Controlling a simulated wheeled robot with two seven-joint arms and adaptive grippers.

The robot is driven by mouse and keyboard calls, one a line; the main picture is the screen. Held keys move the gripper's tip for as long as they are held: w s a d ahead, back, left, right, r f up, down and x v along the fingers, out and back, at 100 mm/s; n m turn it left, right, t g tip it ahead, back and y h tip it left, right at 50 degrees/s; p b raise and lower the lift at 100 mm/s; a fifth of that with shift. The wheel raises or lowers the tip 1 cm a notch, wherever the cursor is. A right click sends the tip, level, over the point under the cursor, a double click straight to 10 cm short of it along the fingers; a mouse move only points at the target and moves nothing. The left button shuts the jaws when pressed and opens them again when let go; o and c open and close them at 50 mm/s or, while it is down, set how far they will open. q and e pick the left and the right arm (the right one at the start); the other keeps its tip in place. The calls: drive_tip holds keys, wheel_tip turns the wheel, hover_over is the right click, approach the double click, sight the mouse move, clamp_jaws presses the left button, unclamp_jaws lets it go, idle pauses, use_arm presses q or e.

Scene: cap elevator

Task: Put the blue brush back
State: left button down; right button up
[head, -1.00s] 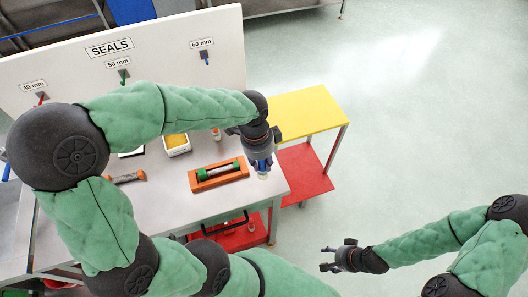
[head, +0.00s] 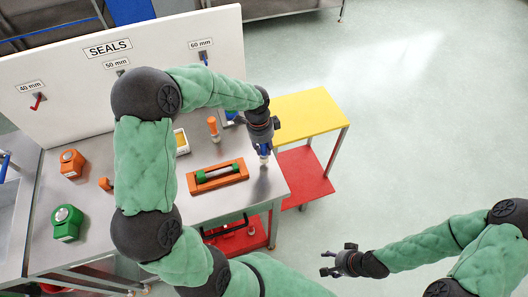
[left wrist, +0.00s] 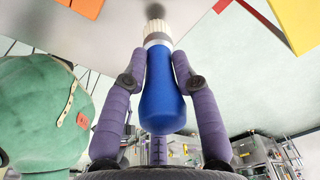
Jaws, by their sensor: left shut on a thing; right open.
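My left gripper (head: 264,144) is shut on the blue brush (head: 264,153) over the right end of the steel bench (head: 265,187). In the left wrist view, the rounded blue handle (left wrist: 161,95) sits between the two purple fingers, with the pale bristle end pointing away from the gripper, towards the bench. A dark shadow lies by the bristle tip; I cannot tell whether it touches the bench. My right gripper (head: 336,263) is open and empty, above the floor at the lower right.
An orange tray (head: 240,178) holding a green-ended cylinder lies left of the brush. Behind it stand an orange-topped object (head: 213,126) and a yellow-filled container (head: 181,141). Orange (head: 71,163) and green (head: 66,223) blocks are at left. A yellow-topped table (head: 312,112) adjoins the bench.

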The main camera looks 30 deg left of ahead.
use_arm(q)
drive_tip(key=shift+f, duration=1.25)
drive_tip(key=shift+f, duration=0.1)
drive_tip(key=c, duration=0.9)
unclamp_jaws()
drive_tip(key=shift+r, duration=0.2)
drive_tip(key=r, duration=0.4)
drive_tip(key=r+p, duration=0.1)
drive_tip(key=r, duration=0.3)
drive_tip(key=a+r, duration=0.1)
drive_tip(key=r, duration=0.2)
drive_tip(key=shift+s+r+p, duration=0.3)
drive_tip(key=shift+s+r, duration=0.1)
